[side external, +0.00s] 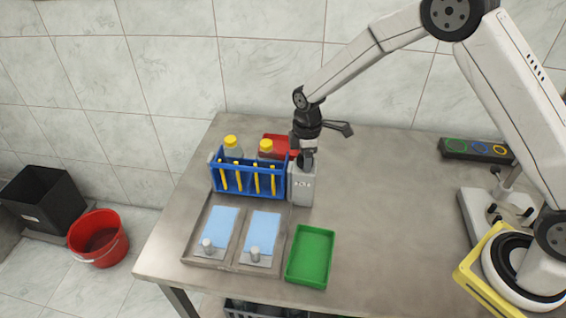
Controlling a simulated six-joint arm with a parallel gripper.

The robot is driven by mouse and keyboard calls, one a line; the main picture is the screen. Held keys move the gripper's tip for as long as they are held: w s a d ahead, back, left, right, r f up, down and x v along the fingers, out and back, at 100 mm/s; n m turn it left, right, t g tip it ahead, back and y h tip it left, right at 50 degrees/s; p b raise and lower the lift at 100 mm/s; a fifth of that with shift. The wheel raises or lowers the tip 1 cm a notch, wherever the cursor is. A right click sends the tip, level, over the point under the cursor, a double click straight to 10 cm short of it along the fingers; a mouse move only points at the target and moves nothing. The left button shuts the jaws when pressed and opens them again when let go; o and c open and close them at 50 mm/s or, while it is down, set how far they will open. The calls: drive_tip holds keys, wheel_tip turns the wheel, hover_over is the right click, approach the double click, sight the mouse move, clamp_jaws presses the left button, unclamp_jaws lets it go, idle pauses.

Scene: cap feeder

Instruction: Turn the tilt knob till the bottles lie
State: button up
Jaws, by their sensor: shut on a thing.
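Two clear bottles with yellow caps, a left bottle (232,152) and a right bottle (265,155), stand upright or nearly so in a blue rack (233,186) with yellow bars across its front. Their lower parts are hidden by the rack. A grey box (301,187) with small markings on its front stands against the rack's right end. My gripper (306,158) points down at the top of this box and is shut on the tilt knob there. The knob itself is mostly hidden by the fingers.
A red tray (276,138) lies behind the rack. In front are a grey tray (197,259) with two blue pads and metal knobs, and a green tray (310,256). A dark panel with coloured rings (476,149) is at the back right. The table's middle right is clear.

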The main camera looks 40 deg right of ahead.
drive_tip(key=m, duration=0.4)
drive_tip(key=shift+m, duration=2.3)
drive_tip(key=o, duration=1.2)
drive_tip(key=n, duration=0.9)
drive_tip(key=shift+n, duration=0.4)
drive_tip(key=shift+c, duration=0.2)
